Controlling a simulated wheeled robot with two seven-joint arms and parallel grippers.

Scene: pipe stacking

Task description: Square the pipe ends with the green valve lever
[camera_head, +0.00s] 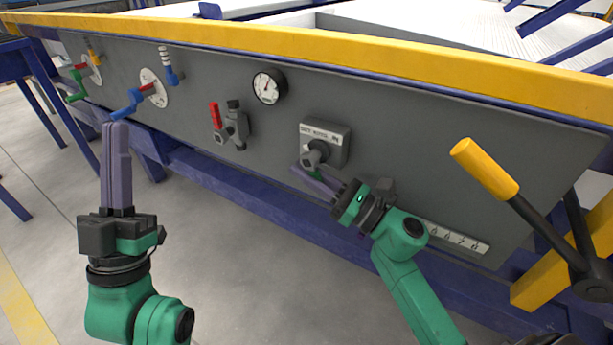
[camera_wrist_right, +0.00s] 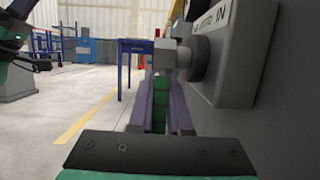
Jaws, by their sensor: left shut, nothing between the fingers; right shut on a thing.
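The green valve lever (camera_head: 316,174) sticks out below the grey valve box (camera_head: 342,140) on the dark panel. My right gripper (camera_head: 305,175) is shut on this lever, with its purple fingers on either side. In the right wrist view the green lever (camera_wrist_right: 160,91) lies between the two fingers, under the valve's grey stem (camera_wrist_right: 167,54). Its inner part is hidden by the fingers. My left gripper (camera_head: 117,128) is shut and empty, pointing up in front of the panel, below the blue crank.
Along the panel are a red-handled valve (camera_head: 214,116), a round gauge (camera_head: 268,88), a blue crank (camera_head: 133,102) and a green crank (camera_head: 76,86). A large yellow-gripped lever (camera_head: 485,168) stands at the right. A yellow rail (camera_head: 300,44) tops the panel. The floor between the arms is clear.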

